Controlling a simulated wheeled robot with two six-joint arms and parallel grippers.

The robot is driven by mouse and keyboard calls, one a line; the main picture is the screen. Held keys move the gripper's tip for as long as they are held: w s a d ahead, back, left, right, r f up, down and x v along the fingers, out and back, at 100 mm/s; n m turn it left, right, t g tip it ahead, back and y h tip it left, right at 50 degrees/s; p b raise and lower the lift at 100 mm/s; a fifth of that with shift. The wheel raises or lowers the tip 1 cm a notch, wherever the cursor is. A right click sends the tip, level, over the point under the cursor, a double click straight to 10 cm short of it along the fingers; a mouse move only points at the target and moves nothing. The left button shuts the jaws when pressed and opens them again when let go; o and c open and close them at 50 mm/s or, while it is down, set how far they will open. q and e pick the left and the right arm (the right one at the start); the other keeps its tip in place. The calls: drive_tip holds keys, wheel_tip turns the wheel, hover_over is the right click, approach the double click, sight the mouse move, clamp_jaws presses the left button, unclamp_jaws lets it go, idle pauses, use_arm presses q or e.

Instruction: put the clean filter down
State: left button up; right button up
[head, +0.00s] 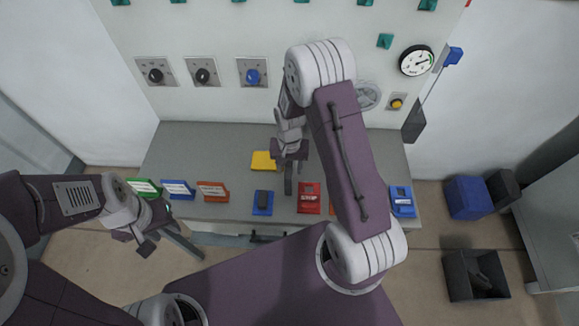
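I cannot pick out a clean filter for certain. My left gripper (172,246) is open, its two fingers spread, with nothing visible between them. It is at the lower left, in front of the bench's near edge. My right gripper (290,182) points down over the middle of the grey bench (215,143), between a yellow flat block (262,161) and a red item (309,197). Its fingers are seen nearly edge-on, so I cannot tell whether they are open or hold anything. My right arm hides part of the bench behind it.
Green (144,186), blue (178,188) and orange (213,190) holders line the bench's front left. A blue tray with a dark piece (263,201) and a blue device (402,200) stand further right. A dark open bin (462,283) and blue box (467,197) are on the floor.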

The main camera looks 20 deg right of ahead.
sight(291, 171)
drive_tip(key=shift+a+r, duration=0.1)
clamp_jaws()
drive_tip(key=r, duration=0.4)
drive_tip(key=shift+s+r, duration=0.2)
drive_tip(key=s+d+r, duration=0.4)
drive_tip(key=s+r, duration=0.3)
drive_tip(key=s, duration=0.4)
drive_tip(key=w+a+f+n, duration=0.1)
drive_tip(key=w, duration=0.1)
drive_tip(key=w+a+f+n, duration=0.1)
drive_tip(key=w+a+n, duration=0.1)
drive_tip(key=w, duration=0.1)
drive_tip(key=w+a+f+n, duration=0.1)
drive_tip(key=w+a, duration=0.1)
drive_tip(key=shift+w+b, duration=0.15)
drive_tip(key=shift+b, duration=0.25)
drive_tip(key=shift+w+r+n, duration=0.1)
drive_tip(key=shift+w+n, duration=0.25)
drive_tip(key=shift+n, duration=0.05)
drive_tip(key=shift+s+d, duration=0.1)
drive_tip(key=shift+s, duration=0.05)
